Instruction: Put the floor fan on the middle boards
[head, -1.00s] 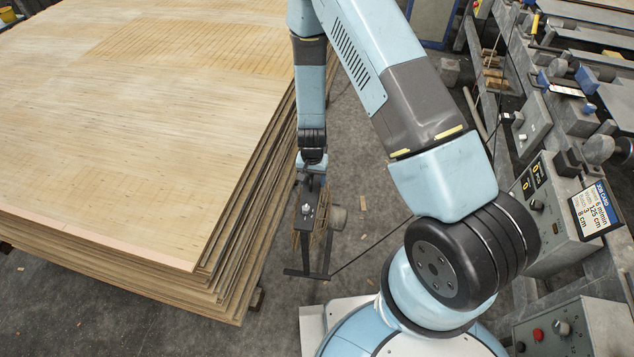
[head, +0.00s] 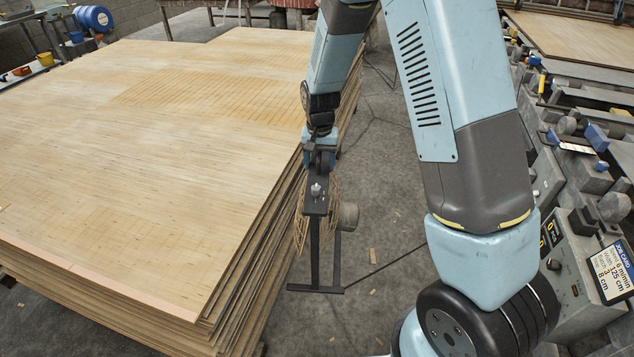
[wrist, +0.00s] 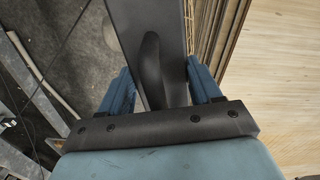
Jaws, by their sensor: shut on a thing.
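The floor fan (head: 314,240) hangs upright from my gripper (head: 319,163). It has a black frame with a flat foot bar, a yellowish wire guard and a grey motor at its right side. My gripper is shut on the top of the black frame. In the wrist view, my blue fingers (wrist: 160,90) flank the black frame (wrist: 150,35). The fan is just right of the wide stack of pale boards (head: 130,150), over the floor side, and its guard overlaps the stack's edge in the picture. I cannot tell whether they touch.
The stack's top is flat and bare, with a darker lined patch (head: 205,95). Its layered right side stands beside the grey floor (head: 385,215). A machine with a control box (head: 585,250) runs along the right. A cable trails on the floor near the fan.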

